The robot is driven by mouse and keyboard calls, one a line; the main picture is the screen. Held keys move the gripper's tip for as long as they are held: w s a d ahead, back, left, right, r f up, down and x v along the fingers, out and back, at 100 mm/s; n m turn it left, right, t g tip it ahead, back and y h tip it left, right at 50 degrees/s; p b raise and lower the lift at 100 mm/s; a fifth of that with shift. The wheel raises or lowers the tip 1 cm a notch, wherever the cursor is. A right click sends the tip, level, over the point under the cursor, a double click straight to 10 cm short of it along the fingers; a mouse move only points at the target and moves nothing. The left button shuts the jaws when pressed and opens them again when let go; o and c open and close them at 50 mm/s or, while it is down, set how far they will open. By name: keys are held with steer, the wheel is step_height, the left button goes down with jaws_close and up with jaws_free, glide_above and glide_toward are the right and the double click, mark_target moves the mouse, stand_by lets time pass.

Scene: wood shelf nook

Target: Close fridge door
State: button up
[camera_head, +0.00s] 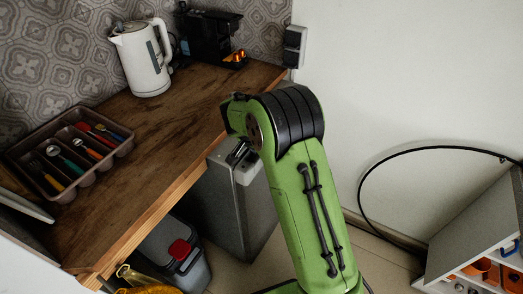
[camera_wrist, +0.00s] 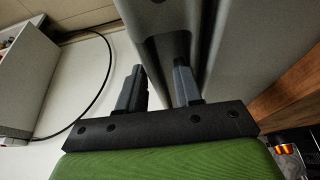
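The grey fridge door (camera_head: 232,203) shows below the wooden counter in the head view, partly behind my green arm. In the wrist view its grey panel (camera_wrist: 228,45) fills the upper right, with a dark rounded recess along it. My gripper (camera_wrist: 160,85) is open, its two dark fingers apart at the panel's edge and recess. I cannot tell whether either finger touches the panel. In the head view my gripper (camera_head: 240,152) is near the door's top edge, mostly hidden by the arm. The fridge's inside is hidden.
A kettle (camera_head: 143,60), a black coffee machine (camera_head: 208,38) and a cutlery tray (camera_head: 32,148) stand on the counter (camera_head: 157,133). A grey bin (camera_head: 177,262) stands below. At right are a black cable (camera_head: 366,187) and a grey unit (camera_head: 478,225) with orange items.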

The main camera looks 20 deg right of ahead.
steer(key=p+v, duration=0.4)
steer(key=v, duration=1.1)
steer(key=shift+r, duration=0.4)
steer(key=shift+s+a, duration=0.1)
steer(key=shift+a, duration=0.05)
steer(key=s+d+r+n+t+y+p, duration=0.25)
steer(key=s+r+n+p, duration=0.2)
steer(key=s+r, duration=0.85)
steer(key=s+a+n+p, duration=0.1)
steer(key=s+n, duration=0.4)
steer(key=s, duration=1)
steer(key=shift+a+y+p, duration=0.35)
steer(key=shift+y+p, duration=0.1)
steer(key=shift+p, duration=0.05)
steer(key=shift+r, duration=0.1)
